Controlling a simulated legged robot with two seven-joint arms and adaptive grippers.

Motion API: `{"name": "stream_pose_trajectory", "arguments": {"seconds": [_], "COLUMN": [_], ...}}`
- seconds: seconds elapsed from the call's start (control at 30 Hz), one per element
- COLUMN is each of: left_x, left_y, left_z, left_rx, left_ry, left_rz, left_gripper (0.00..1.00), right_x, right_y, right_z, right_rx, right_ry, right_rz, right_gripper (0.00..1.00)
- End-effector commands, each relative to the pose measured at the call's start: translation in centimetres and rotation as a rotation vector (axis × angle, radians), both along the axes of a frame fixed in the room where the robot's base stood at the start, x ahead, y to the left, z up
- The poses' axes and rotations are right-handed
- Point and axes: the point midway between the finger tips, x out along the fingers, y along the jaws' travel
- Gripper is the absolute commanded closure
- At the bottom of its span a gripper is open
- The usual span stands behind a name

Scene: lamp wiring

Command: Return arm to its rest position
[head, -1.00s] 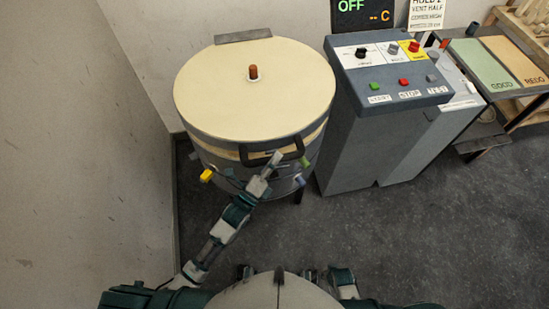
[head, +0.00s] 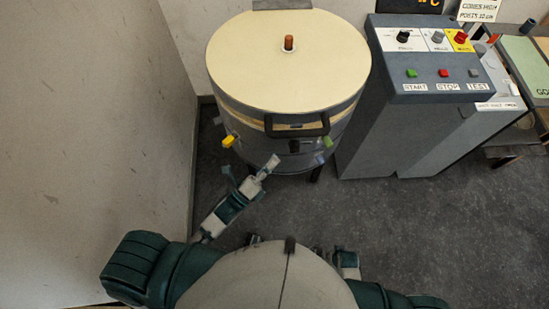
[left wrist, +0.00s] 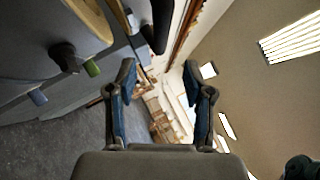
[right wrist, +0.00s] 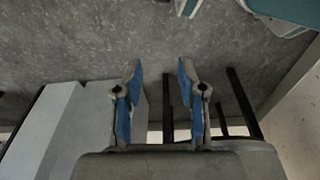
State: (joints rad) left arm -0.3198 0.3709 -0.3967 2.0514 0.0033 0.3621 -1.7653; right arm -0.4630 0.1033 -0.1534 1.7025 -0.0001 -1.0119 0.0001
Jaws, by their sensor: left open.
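My left arm reaches up from the lower left in the head view. Its gripper (head: 270,165) is in front of a round drum (head: 260,118), below and apart from the drum's dark handle (head: 298,131). In the left wrist view the left gripper (left wrist: 163,78) has its two fingers spread with nothing between them. The right gripper (right wrist: 159,72) shows in the right wrist view, fingers apart and empty, over grey floor. I cannot make out the right gripper in the head view.
The drum has a cream lid (head: 270,70) with a brown knob (head: 288,42), plus yellow (head: 229,141) and green (head: 328,141) pegs low on its side. A grey control console (head: 400,125) stands to its right. A wall (head: 90,120) closes the left. Floor (head: 420,230) is clear at lower right.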

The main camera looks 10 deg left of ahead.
Motion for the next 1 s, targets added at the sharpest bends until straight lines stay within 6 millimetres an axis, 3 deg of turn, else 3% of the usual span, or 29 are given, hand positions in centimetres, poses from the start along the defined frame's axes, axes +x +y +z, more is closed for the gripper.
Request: {"name": "stream_pose_trajectory", "arguments": {"seconds": [0.37,0.47,0.57,0.67,0.73,0.87,0.9,1.0], "left_x": [0.1,0.6,1.7,2.0,1.2,-3.0,-4.8,-10.0], "left_y": [0.0,0.3,1.3,3.1,4.8,7.9,8.7,10.4], "left_z": [-0.1,-1.7,-6.2,-13.5,-19.2,-28.9,-31.6,-36.9], "left_rx": [-0.002,-0.025,-0.097,-0.238,-0.373,-0.657,-0.749,-0.966], "left_ry": [0.005,0.083,0.299,0.626,0.873,1.28,1.386,1.592], "left_rz": [0.0,0.003,0.024,0.093,0.181,0.421,0.514,0.764], "left_gripper": [0.48,0.48,0.48,0.48,0.48,0.48,0.48,0.48], "right_x": [0.0,0.0,0.1,-0.6,-0.9,-1.4,-1.5,-1.9], "right_y": [0.0,0.0,0.0,-0.1,-0.1,-0.2,-0.2,-0.3], "right_z": [0.0,0.1,0.0,-1.2,-1.7,-2.5,-2.7,-3.3], "right_rx": [0.0,0.0,0.001,0.0,-0.001,-0.001,-0.002,-0.002], "right_ry": [0.001,-0.001,-0.008,0.005,0.008,0.01,0.012,0.014], "right_rz": [0.0,0.0,0.0,0.001,0.002,0.003,0.004,0.005], "right_gripper": [0.6,0.6,0.6,0.6,0.6,0.6,0.6,0.6]}}
